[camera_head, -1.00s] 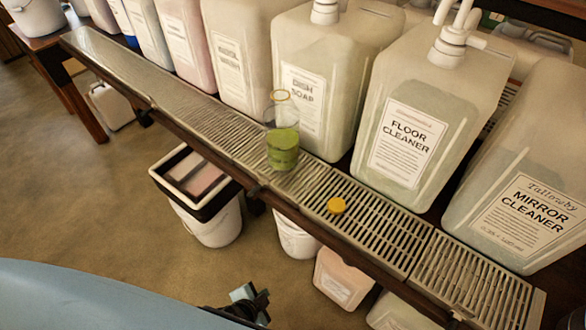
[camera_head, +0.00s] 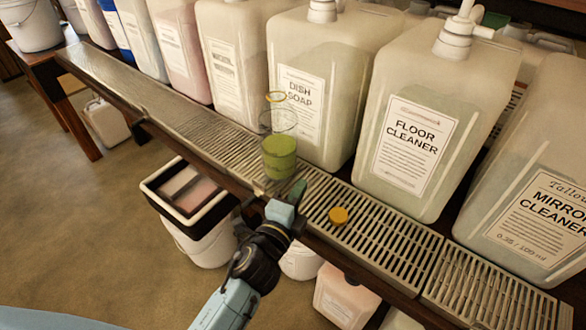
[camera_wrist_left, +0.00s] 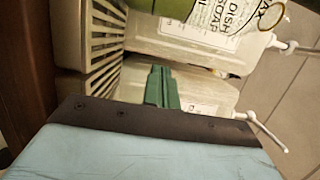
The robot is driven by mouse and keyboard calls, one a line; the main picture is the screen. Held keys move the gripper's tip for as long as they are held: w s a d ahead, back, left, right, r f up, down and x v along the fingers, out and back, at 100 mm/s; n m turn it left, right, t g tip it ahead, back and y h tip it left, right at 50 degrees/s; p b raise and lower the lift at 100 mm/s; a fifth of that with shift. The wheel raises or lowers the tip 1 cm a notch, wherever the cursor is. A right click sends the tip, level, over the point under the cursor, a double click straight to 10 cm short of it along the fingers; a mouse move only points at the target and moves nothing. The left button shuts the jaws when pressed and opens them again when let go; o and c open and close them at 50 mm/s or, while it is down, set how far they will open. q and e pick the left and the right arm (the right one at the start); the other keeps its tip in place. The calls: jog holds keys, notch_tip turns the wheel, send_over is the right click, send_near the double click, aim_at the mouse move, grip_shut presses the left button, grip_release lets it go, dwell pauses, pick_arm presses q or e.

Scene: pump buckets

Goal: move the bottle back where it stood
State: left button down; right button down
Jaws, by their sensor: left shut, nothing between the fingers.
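A clear glass bottle (camera_head: 280,157) with green liquid in its lower part stands upright and open on the slatted metal grate (camera_head: 385,237), in front of the dish soap jug. A yellow cap (camera_head: 338,215) lies on the grate to its right. My left gripper (camera_head: 297,190) is at the grate's front edge, just below and right of the bottle, shut and empty. Its green fingers (camera_wrist_left: 162,88) show pressed together in the left wrist view, where the bottle's green part (camera_wrist_left: 175,8) is cut by the top edge. My right gripper is out of view.
Large jugs stand in a row behind the grate: dish soap (camera_head: 312,75), floor cleaner (camera_head: 425,120), mirror cleaner (camera_head: 535,190) and several more leftward. A bin (camera_head: 205,247) and other containers stand on the floor below. The grate left of the bottle is clear.

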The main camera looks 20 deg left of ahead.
aim_at(279, 164)
pick_arm(q)
jog(key=w, duration=0.5)
jog(key=shift+w+d, duration=0.1)
jog(key=shift+d, duration=0.05)
jog(key=a, duration=0.3)
jog(key=shift+w+a, duration=0.1)
jog(key=shift+w, duration=0.25)
jog(key=shift+w+a, duration=0.1)
jog(key=shift+a, duration=0.1)
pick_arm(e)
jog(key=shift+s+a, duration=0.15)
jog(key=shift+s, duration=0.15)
pick_arm(q)
jog(key=shift+a, duration=0.2)
jog(key=a, duration=0.1)
jog(key=w+a+p, duration=0.1)
jog(key=a, duration=0.1)
jog(key=shift+w, duration=0.1)
jog(key=shift+a, duration=0.2)
jog(key=shift+d, duration=0.1)
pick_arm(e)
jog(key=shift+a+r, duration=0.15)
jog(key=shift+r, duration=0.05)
